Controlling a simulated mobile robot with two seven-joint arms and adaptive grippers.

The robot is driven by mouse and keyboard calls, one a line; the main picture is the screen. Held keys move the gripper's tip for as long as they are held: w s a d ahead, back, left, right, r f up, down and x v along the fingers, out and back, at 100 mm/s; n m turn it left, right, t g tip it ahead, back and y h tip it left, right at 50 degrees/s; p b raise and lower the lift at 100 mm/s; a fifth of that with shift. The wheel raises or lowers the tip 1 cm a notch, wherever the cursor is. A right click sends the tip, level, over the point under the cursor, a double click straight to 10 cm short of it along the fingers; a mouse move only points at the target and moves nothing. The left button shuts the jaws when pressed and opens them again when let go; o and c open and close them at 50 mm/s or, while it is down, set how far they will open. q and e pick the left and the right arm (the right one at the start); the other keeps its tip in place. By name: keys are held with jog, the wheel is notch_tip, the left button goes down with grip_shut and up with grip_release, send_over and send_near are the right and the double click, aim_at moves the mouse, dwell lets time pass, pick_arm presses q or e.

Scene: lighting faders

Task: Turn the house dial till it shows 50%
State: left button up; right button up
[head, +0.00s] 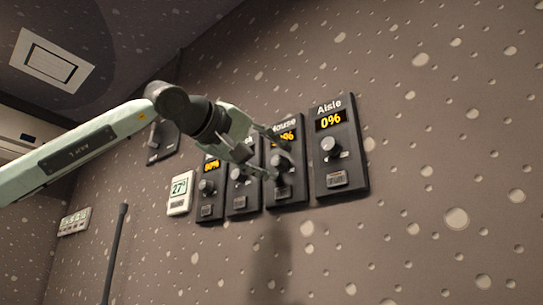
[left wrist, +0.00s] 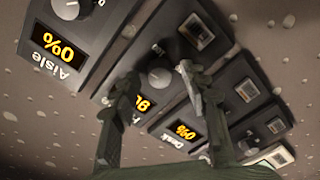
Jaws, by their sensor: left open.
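The House panel (head: 300,168) is a dark upright box on the wall, second from the right in the row. Its amber display is partly covered by my left gripper (head: 279,153), and I cannot read the full number. My left gripper is open at the panel's front, with a finger passing across the display. In the left wrist view the grey round House dial (left wrist: 158,74) shows between the two fingertips of the left gripper (left wrist: 158,78), with space on both sides. The House label and display are mostly hidden behind a finger there. My right gripper is not in view.
The Aisle panel (head: 354,168), showing 0%, stands close to the right of House. The Desk panel (left wrist: 203,140), showing 0% in the wrist view, is beside House on the other side. Further left are another fader panel (head: 210,210) and a white thermostat (head: 179,207). Wall right of Aisle is clear.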

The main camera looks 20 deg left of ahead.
pick_arm(q)
grip_shut()
dwell(0.4)
jog(key=shift+n, duration=0.3)
